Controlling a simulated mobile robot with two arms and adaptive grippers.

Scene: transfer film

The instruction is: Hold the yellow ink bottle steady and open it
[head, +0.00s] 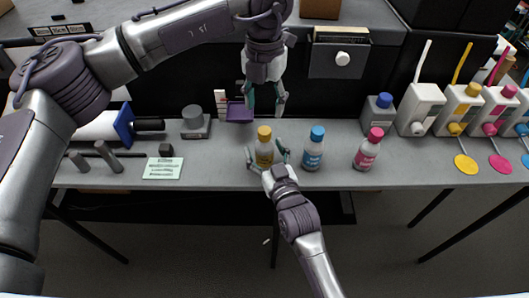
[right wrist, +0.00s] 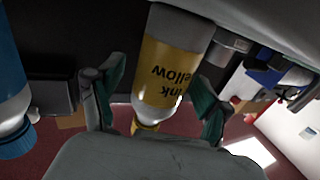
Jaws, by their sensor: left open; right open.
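The yellow ink bottle (head: 264,148) stands upright on the grey counter with its yellow cap (head: 264,133) on. My right gripper (head: 268,156) is open in front of it, with one finger on each side of the bottle. In the right wrist view the bottle (right wrist: 172,75) appears upside down between the open green-lined fingers (right wrist: 158,95), and gaps show beside it. I cannot tell whether either finger touches it. My left gripper (head: 265,108) is open and empty, pointing down above and slightly behind the yellow cap.
A blue-capped bottle (head: 313,150) and a pink-capped bottle (head: 369,150) stand to the right. A small purple tray (head: 239,113) lies behind. Several white ink tanks (head: 420,105) line the right side. A card (head: 163,168) and dark pegs (head: 106,156) are at the left.

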